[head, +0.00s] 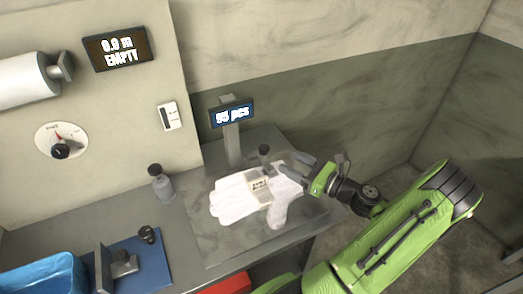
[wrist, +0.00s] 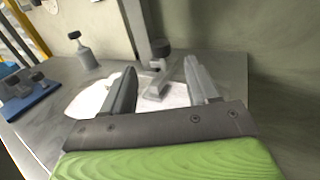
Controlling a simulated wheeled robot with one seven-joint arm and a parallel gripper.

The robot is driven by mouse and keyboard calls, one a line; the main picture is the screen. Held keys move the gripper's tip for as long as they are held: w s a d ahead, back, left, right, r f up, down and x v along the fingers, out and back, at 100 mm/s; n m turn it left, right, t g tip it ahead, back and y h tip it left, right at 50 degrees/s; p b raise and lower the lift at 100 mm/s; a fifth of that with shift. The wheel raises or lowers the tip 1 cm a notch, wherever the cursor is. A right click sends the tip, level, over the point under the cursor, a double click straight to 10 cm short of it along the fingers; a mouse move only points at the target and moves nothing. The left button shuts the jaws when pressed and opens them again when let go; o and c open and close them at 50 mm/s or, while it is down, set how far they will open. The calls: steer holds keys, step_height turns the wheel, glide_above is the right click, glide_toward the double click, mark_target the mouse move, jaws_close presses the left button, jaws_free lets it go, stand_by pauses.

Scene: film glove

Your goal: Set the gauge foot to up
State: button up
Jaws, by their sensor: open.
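A small grey foot-like part (wrist: 157,84) with a dark knob (wrist: 160,48) stands by the grey post in the wrist view. I take it to be the gauge foot, but I cannot be sure. Its knob also shows in the head view (head: 264,150), behind the white glove (head: 235,198). The foot looks low, at the glove, though whether it touches is unclear. My gripper (wrist: 160,68) is open, with its two fingers on either side of the foot and knob in the picture. In the head view my gripper (head: 293,167) reaches over the glove's right end from the right.
A post with a "95 pcs" display (head: 232,115) stands behind the glove. A grey device (head: 122,262) on a blue mat (head: 150,263) and a blue bin (head: 45,275) are at the left. A wall display (head: 118,48) reads EMPTY.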

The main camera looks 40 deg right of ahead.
mark_target(264, 147)
steer(key=w, duration=0.3)
steer(key=w+a, duration=0.1)
steer(key=w, duration=0.3)
steer(key=w+a+b, duration=0.1)
steer(key=w, duration=0.2)
steer(key=shift+w, duration=0.2)
jaws_close()
